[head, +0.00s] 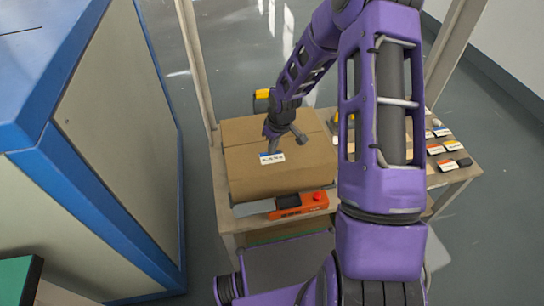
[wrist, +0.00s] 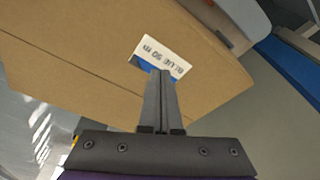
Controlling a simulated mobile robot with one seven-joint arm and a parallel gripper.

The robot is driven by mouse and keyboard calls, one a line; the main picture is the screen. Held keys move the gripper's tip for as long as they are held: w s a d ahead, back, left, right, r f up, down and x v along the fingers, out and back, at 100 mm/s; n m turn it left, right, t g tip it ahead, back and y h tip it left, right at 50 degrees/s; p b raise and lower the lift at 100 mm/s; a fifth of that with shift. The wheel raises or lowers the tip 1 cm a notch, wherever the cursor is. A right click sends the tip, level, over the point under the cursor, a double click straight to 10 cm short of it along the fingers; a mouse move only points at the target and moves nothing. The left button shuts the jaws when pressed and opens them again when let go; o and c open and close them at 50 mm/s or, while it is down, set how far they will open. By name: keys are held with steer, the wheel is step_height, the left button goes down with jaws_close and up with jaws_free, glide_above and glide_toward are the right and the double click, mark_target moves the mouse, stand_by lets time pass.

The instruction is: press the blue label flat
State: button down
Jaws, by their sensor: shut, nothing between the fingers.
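The blue label (head: 272,158) is a small white sticker with a blue part and dark print, on the cardboard box (head: 262,180) in the head view. In the wrist view my gripper (wrist: 160,72) overlaps the label's lower edge. I cannot tell whether the tips touch it.
The box stands on a workbench (head: 455,178). Several small coloured labelled items (head: 441,148) lie at the bench's right. A large blue-edged cabinet (head: 120,140) stands to the left.

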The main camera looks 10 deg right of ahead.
steer(key=shift+f, duration=0.8)
stand_by(0.6)
step_height(320, 180, up, 8)
steer(key=p, duration=0.6)
stand_by(0.5)
